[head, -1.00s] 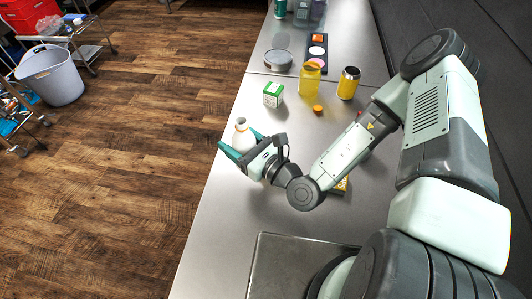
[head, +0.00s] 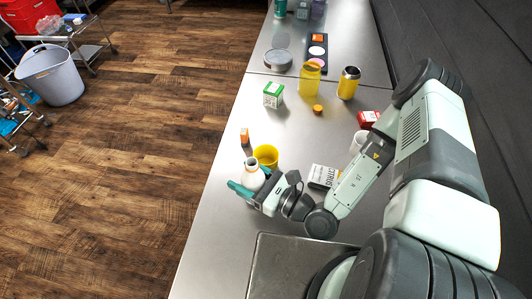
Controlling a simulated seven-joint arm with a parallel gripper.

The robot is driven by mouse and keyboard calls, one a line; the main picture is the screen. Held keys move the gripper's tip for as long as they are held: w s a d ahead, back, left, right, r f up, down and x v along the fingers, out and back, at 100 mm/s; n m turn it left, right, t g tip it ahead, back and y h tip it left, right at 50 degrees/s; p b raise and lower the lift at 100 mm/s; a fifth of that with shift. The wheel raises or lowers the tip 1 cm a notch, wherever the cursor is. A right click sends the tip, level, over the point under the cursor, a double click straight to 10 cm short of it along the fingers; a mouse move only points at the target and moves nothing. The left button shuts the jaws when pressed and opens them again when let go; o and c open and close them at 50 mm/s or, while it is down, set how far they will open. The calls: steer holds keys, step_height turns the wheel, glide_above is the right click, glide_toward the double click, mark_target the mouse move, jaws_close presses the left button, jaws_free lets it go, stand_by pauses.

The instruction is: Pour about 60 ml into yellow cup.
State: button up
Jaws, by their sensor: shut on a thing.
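My gripper (head: 250,186) has teal fingers and is shut on a white bottle (head: 254,178) with a tan-orange mouth. The bottle looks roughly upright; any slight tilt is hard to tell. The yellow cup (head: 266,153) stands on the steel counter just beyond the bottle, its open top facing up. The bottle's top overlaps the cup's near lower part in this view, so I cannot tell whether they touch. No liquid stream shows, and the contents of both are too small to tell.
A small orange box (head: 244,137) stands left of the cup, near the counter's left edge. A white lettered box (head: 324,176), white cup (head: 358,141) and red box (head: 369,118) are to the right. A green-white box (head: 273,95), orange cap (head: 317,109) and yellow jar (head: 310,79) stand farther back.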

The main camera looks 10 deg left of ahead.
steer(key=shift+w+m, duration=0.1)
steer(key=shift+m, duration=0.2)
